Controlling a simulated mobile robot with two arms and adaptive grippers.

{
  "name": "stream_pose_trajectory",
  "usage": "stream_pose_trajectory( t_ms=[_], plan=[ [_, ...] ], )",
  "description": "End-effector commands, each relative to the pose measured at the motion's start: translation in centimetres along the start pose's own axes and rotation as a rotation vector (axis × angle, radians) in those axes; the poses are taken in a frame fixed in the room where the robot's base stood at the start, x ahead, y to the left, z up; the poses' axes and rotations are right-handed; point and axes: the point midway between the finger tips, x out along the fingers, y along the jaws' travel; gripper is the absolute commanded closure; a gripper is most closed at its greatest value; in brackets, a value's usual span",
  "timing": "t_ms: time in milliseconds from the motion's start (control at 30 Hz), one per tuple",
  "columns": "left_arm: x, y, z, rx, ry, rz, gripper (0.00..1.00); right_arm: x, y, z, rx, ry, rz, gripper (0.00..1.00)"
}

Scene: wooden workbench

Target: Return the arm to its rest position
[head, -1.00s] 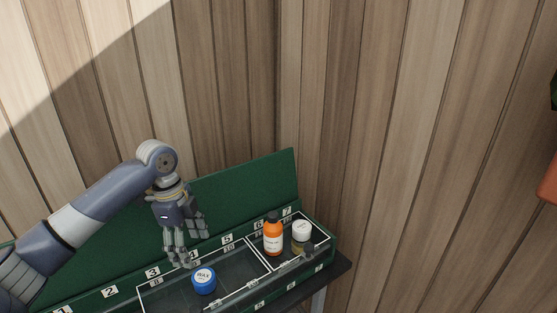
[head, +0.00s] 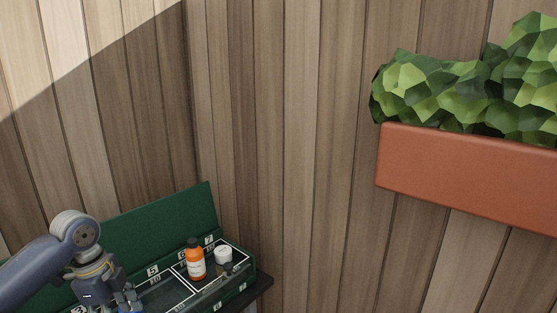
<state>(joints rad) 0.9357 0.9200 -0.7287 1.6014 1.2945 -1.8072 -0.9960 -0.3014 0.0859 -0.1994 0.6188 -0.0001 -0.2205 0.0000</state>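My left arm comes in from the lower left. Its gripper (head: 122,304) hangs over the green case (head: 160,222), at the bottom edge of the head view. Its fingers look spread with nothing between them, though the frame cuts off the tips. An orange bottle with a dark cap (head: 195,262) and a small white-lidded jar (head: 223,257) stand in the case's right-hand compartment, apart from the gripper. My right gripper is not in view.
The case sits on a dark tabletop (head: 262,284) against the wooden plank wall (head: 300,150). A terracotta planter (head: 465,180) with a leafy green plant (head: 450,90) is on the right. The space between case and planter is clear.

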Motion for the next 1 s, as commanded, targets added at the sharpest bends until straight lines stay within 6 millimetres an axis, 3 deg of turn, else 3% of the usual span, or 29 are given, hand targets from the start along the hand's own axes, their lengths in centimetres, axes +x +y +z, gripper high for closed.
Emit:
stream_pose_trajectory(
  t_ms=[100,367,567,800,1000],
  plan=[
    [1.7,0.6,-1.1,0.001,-0.004,0.004,0.31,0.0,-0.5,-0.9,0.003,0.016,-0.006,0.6],
    [5.7,2.0,-3.6,-0.021,-0.012,-0.007,0.31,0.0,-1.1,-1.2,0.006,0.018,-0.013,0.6],
    [9.7,4.1,-6.5,-0.063,-0.001,-0.025,0.31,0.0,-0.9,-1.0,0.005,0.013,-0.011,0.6],
    [15.7,9.5,-11.8,-0.218,0.071,-0.077,0.31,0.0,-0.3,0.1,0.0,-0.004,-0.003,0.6],
    [18.4,14.6,-14.5,-0.469,0.152,-0.133,0.31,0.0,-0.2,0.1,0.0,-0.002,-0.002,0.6]
  ],
)
